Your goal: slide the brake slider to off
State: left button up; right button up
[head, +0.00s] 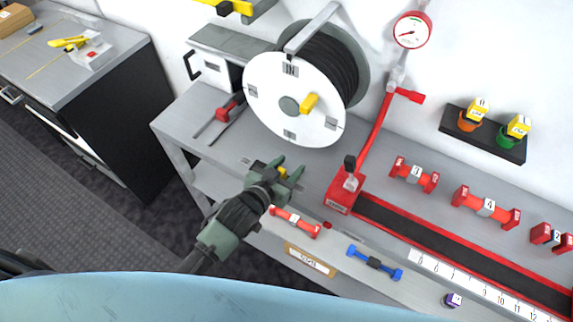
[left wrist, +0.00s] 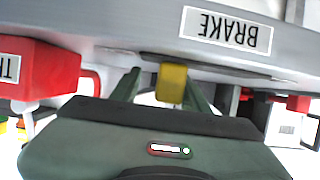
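The yellow knob of the brake slider (left wrist: 172,85) shows in the left wrist view under a grey panel edge. A slot runs beside it, and an upside-down BRAKE label (left wrist: 226,30) is on the panel above. My left gripper (left wrist: 163,88) has its green fingers on either side of the knob, with a visible gap on the left. In the head view my left gripper (head: 284,173) is at the bench front below the reel, and a bit of the yellow knob (head: 283,171) shows between its fingers. No off mark is readable. My right gripper is not in view.
A white hose reel (head: 292,98) with a yellow handle stands behind the gripper. A red block with a black lever (head: 345,189) is to the right. A black cabinet (head: 105,125) stands left across a floor gap.

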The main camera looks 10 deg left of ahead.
pick_arm(q)
jog(key=shift+a, duration=0.1)
jog(key=shift+s+a+r, duration=0.1)
jog(key=shift+s+a, duration=0.15)
jog(key=shift+s, duration=0.2)
jog(key=b+v, duration=0.1)
jog(key=v, duration=0.5)
jog(key=shift+s+r, duration=0.3)
jog(key=shift+s, duration=0.05)
